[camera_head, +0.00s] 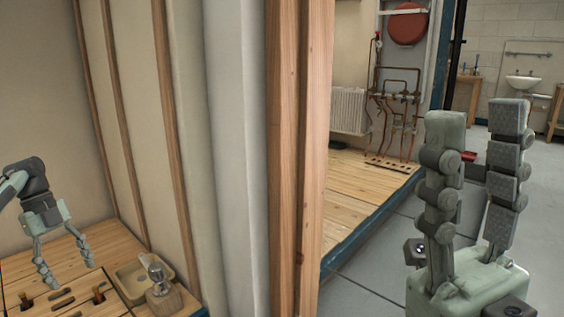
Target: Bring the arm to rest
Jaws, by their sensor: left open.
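My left gripper (70,276) comes in from the left edge and points down over the wooden bench top (112,307). Its two fingers are apart with nothing between them. I cannot tell whether its fingertips touch anything. My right gripper (478,113) stands large and close at the right, fingers pointing up. Its fingers are apart and nothing is between them.
A tan tray (128,285) and a metal fitting on a wooden block (163,297) sit right of my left gripper. Slots and small brass-coloured parts are in the bench. A wooden post (300,160) divides the view. Copper pipes (400,96) and a radiator (349,111) stand beyond.

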